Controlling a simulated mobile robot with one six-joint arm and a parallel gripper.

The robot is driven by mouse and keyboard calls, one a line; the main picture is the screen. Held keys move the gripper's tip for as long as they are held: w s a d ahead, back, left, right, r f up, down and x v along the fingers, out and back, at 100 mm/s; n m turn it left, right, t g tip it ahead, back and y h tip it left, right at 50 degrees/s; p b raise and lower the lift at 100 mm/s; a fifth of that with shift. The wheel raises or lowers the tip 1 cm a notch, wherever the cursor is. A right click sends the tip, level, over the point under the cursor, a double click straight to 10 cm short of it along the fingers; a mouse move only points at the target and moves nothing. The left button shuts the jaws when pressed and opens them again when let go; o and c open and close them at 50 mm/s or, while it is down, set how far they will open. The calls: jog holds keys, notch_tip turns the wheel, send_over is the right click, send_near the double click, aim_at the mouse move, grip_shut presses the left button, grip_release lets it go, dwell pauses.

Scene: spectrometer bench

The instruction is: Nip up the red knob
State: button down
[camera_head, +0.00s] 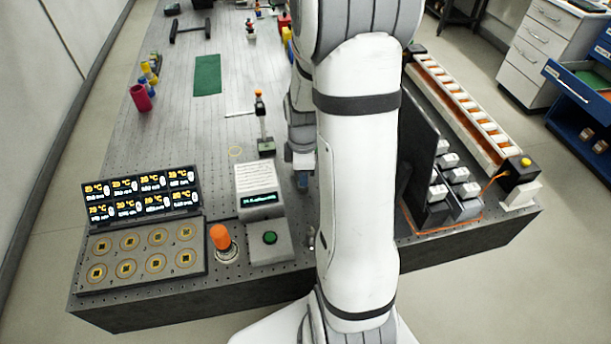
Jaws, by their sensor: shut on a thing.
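My gripper (303,181) shows only in part, just left of my white arm, low over the bench (150,190) behind the small display box. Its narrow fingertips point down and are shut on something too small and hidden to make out. I cannot pick out the red knob for certain. A red block (284,20) shows at the far end of the bench, partly behind my arm. An orange-capped knob (221,238) stands upright at the near left, apart from my gripper.
A display box (260,200) with a green button (270,238) stands close in front of my gripper. A small post (262,120) stands behind it to the left. A heater panel (145,250) is at near left, and a long rack (455,100) on the right.

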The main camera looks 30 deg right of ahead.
jog(key=m+b, duration=0.1)
jog(key=m, duration=0.3)
jog(key=shift+a+f+m+b, duration=0.1)
jog(key=shift+f+m+b, duration=0.05)
jog(key=shift+m+b, duration=0.2)
jog(key=m+b, duration=0.1)
jog(key=m, duration=0.3)
jog(key=shift+m, duration=0.25)
jog(key=m+b, duration=0.1)
jog(key=m, duration=0.4)
jog(key=shift+b, duration=0.35)
jog(key=shift+m+b, duration=0.4)
jog(key=shift+m, duration=1.8)
jog(key=shift+r, duration=0.2)
jog(key=c, duration=1.4)
grip_release()
jog(key=shift+r, duration=3.85)
